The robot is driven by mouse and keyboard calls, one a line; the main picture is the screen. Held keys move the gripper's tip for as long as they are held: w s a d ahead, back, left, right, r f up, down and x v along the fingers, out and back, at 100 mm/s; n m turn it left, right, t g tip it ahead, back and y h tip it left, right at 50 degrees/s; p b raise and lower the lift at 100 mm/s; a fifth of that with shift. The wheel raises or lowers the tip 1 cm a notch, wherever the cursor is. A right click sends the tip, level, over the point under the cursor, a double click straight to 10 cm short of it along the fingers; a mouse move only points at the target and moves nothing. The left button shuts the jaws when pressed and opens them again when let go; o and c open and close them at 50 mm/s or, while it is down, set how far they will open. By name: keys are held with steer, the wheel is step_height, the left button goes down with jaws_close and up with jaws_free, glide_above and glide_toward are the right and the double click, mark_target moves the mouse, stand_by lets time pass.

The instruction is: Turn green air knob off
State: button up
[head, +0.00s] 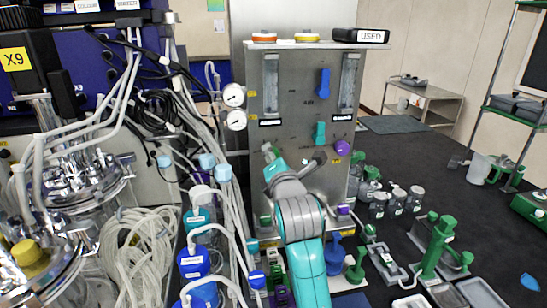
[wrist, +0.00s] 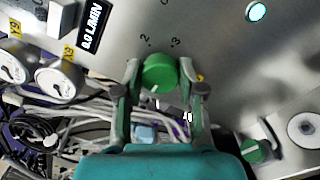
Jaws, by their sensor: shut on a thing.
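The round green knob (wrist: 160,73) sits on the steel panel in the wrist view, with dial marks on the panel around it. A small pale mark shows on its lower face. My gripper (wrist: 159,77) is shut on this knob, one finger on each side. In the head view my gripper (head: 270,156) reaches the left part of the steel cabinet front (head: 299,110), and my arm largely hides the knob there. A small display (wrist: 93,24) reading about 0.0 L/MIN is above and left of the knob in the wrist view.
Two pressure gauges (head: 234,95) stick out at the cabinet's left edge. Blue (head: 323,84), teal (head: 319,132) and purple (head: 342,148) knobs are on the same panel. Hoses (head: 130,245) and glass vessels crowd the left. Bottles and green-handled parts stand on the right.

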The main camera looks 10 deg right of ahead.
steer(key=o, duration=1.1)
steer(key=shift+o, duration=0.2)
steer(key=s, duration=1.2)
steer(key=shift+f, duration=0.1)
